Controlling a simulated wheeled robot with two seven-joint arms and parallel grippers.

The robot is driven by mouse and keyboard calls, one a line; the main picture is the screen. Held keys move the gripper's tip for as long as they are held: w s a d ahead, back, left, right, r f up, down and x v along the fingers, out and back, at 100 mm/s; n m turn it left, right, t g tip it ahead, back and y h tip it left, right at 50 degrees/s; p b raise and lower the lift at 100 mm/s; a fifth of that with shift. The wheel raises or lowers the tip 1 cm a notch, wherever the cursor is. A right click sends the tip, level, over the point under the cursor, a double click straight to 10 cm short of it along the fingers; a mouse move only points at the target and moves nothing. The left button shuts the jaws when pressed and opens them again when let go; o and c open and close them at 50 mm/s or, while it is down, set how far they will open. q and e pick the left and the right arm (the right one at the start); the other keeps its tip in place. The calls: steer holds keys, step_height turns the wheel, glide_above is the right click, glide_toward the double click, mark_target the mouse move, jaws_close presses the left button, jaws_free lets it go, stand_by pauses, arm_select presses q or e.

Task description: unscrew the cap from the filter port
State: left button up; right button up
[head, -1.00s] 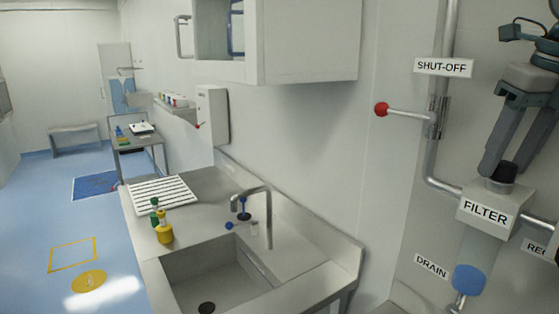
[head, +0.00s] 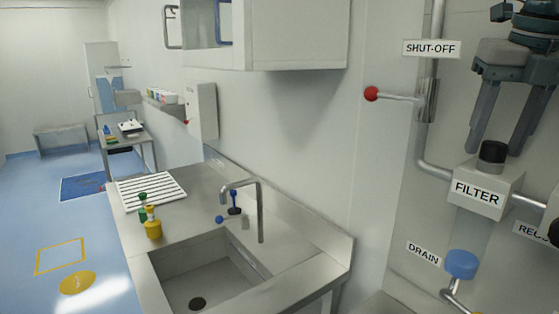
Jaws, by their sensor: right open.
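The filter port is a pale box labelled FILTER (head: 477,198) on the wall pipe at the right. A black round cap (head: 492,156) sits upright on its top. My right gripper (head: 497,148) hangs from above with its fingers pointing down and spread wide apart. The cap shows between the two fingertips, which are near its height. I cannot tell whether either finger touches it. Nothing is held in the gripper. My left gripper is not in view.
A red-knobbed lever (head: 372,94) sticks out left under the SHUT-OFF sign (head: 431,49). A blue drain knob (head: 461,264) is below the filter. A sink counter (head: 190,207) with bottles stands left, under a wall cabinet (head: 292,35).

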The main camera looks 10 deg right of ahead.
steer(key=shift+f+m+b, duration=0.1)
steer(key=shift+m+b, duration=0.4)
steer(key=shift+m, duration=0.1)
steer(key=shift+s+d+f+m+h, duration=0.1)
steer(key=shift+d+m+h, duration=0.3)
steer(key=shift+m, duration=0.8)
steer(key=shift+d+f+m, duration=0.1)
steer(key=shift+f+m, duration=0.1)
steer(key=shift+m, duration=0.1)
steer(key=shift+a+m+g+h, duration=0.2)
steer(key=shift+m+g, duration=0.05)
steer(key=shift+m, duration=0.7)
steer(key=shift+a+m+g+h, duration=0.15)
steer(key=shift+m+g+h, duration=0.1)
steer(key=shift+m, duration=0.7)
steer(key=shift+r, duration=0.1)
